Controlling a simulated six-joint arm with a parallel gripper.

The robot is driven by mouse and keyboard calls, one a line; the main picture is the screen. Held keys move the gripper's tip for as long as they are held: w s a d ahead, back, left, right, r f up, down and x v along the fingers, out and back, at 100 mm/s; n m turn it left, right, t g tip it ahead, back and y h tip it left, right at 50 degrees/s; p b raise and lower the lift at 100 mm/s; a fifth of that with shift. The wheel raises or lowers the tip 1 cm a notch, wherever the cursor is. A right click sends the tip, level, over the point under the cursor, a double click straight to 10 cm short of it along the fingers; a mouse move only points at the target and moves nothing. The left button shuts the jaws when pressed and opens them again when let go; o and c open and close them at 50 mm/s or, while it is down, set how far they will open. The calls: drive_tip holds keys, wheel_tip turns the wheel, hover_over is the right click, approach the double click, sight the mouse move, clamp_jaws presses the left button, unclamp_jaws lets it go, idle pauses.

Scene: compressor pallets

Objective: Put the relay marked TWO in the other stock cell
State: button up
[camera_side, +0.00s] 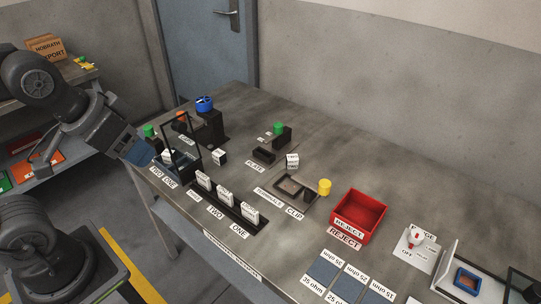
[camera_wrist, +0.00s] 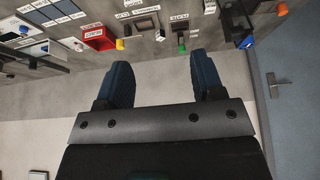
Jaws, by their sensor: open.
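My gripper (camera_side: 143,154) is at the table's left edge in the side view, beside a dark frame. Its two blue fingers (camera_wrist: 163,64) are spread apart with nothing between them in the wrist view. A small white block with dark lettering (camera_side: 292,160) stands behind the clip station; its lettering looks like TWO but is too small to be sure. Another white block (camera_side: 219,157) stands near the plate. A third white block (camera_side: 168,157) sits by the dark frame, close to my gripper. Upright white pieces (camera_side: 223,195) stand in a dark rack (camera_side: 241,217) with labels TWO and ONE in front.
A red reject bin (camera_side: 371,213), a yellow knob (camera_side: 324,187), a switch box (camera_side: 416,243) and blue pads (camera_side: 323,271) lie to the right. A black post with a blue top (camera_side: 204,104) stands at the back. The table's back right is clear.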

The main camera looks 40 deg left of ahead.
drive_tip(key=n+g+h, duration=0.2)
drive_tip(key=n+h, duration=0.1)
drive_tip(key=n, duration=2.4)
hover_over(291, 157)
drive_tip(key=s+a, duration=0.1)
drive_tip(key=s, duration=0.1)
drive_tip(key=f, duration=2.3)
drive_tip(key=shift+w, duration=0.25)
drive_tip(key=shift+x, duration=2.75)
drive_tip(key=shift+s+a+f, duration=0.1)
drive_tip(key=shift+a, duration=0.05)
